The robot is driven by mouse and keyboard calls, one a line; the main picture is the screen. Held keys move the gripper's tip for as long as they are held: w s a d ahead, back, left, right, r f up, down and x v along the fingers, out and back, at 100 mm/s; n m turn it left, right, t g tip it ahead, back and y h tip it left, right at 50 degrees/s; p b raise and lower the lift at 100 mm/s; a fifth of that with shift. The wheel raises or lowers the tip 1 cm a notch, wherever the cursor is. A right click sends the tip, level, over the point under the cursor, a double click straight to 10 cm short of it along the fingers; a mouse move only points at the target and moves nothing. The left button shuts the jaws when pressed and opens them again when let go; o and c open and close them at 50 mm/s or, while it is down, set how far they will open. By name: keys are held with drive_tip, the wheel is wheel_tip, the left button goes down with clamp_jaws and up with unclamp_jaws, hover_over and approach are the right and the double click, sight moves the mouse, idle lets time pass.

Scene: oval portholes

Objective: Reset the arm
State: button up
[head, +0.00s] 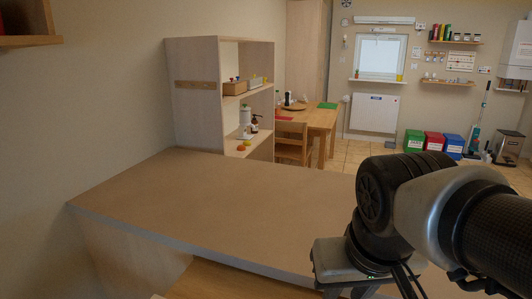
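My arm fills the lower right of the head view, bent over the near counter. My gripper (345,283) hangs at the lower edge of the frame, below the wrist. Only its grey body and the top of what may be its fingers show. The fingertips are cut off by the frame edge, so I cannot tell whether it is open or shut. I see nothing held in the part that shows.
The brown countertop (210,200) is bare. Behind it stand a wooden shelf unit (195,110) with small items, and a dining table (322,118) with a chair (292,143). Coloured bins (433,142) stand by the far wall. A wall shelf (30,41) juts in at upper left.

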wheel_tip(320, 180, up, 19)
drive_tip(key=s+d+t+p, duration=0.1)
drive_tip(key=p, duration=1.6)
drive_tip(key=shift+d+t+p, duration=0.3)
drive_tip(key=shift+d+p, duration=0.1)
